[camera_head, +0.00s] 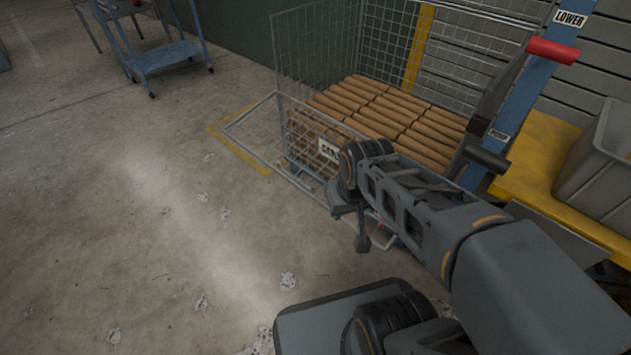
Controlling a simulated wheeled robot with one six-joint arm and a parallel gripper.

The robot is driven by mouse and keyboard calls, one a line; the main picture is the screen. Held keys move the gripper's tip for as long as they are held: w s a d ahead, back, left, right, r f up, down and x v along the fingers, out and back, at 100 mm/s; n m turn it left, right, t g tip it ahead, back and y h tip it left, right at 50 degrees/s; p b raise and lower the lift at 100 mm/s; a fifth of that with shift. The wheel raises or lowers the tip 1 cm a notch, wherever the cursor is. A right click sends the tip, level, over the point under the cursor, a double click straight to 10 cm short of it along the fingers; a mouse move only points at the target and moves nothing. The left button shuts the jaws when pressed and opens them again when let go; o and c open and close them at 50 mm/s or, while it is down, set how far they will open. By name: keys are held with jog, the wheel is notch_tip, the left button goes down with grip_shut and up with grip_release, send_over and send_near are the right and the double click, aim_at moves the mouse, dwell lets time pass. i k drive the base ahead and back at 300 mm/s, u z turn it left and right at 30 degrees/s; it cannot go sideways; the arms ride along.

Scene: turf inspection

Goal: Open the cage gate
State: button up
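The wire mesh cage (315,45) stands right of the picture's middle, filled with brown cylindrical rolls or logs (375,112). A low mesh gate panel (262,128) at its front slants outward over the floor, its upper edge away from the side mesh. A white label (329,151) hangs near the front, partly covered by my arm. My gripper (362,242) points down near the lower right end of the gate. My wrist and forearm hide the gate's right part. Whether the gripper touches the gate, or its fingers are open, I cannot tell.
A blue post with a red handle (552,51) and a black handle (487,160) stands right of the cage. A grey bin (603,165) sits on a yellow surface (540,155). A blue cart (165,55) stands at back left. The concrete floor at left is clear.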

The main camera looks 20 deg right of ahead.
aim_at(312, 191)
jog(key=z, duration=0.35)
jog(key=k, duration=0.9)
jog(key=u, duration=1.05)
jog(key=i, duration=0.5)
jog(key=u, duration=0.05)
